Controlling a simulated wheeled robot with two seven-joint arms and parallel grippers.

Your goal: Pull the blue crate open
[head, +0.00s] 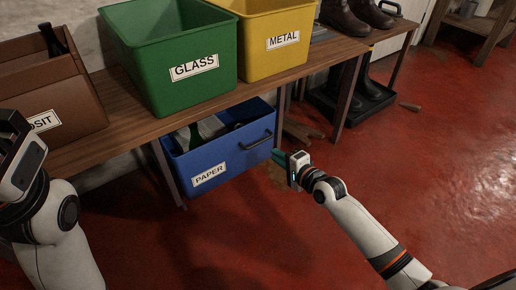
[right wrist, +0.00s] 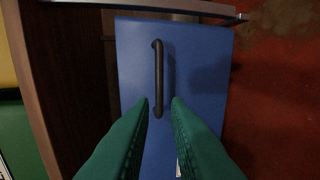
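The blue crate (head: 221,161) with a white PAPER label sits below the wooden bench, and papers and dark items show inside it. Its black handle (head: 257,140) is on the front face, toward the right. My right gripper (head: 278,156) is just right of the crate front, near the handle. In the right wrist view, the green fingers are apart, with the handle (right wrist: 158,78) ahead between their tips and the blue crate front (right wrist: 200,75) behind it. Nothing is between the fingers. My left gripper (head: 15,150) is at the left edge, and its fingers cannot be made out.
A green GLASS bin (head: 178,95), a yellow METAL bin (head: 270,62) and a brown box (head: 75,105) stand on the wooden bench (head: 135,128). Boots on a black tray (head: 350,108) stand at the back. Bench legs flank the crate.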

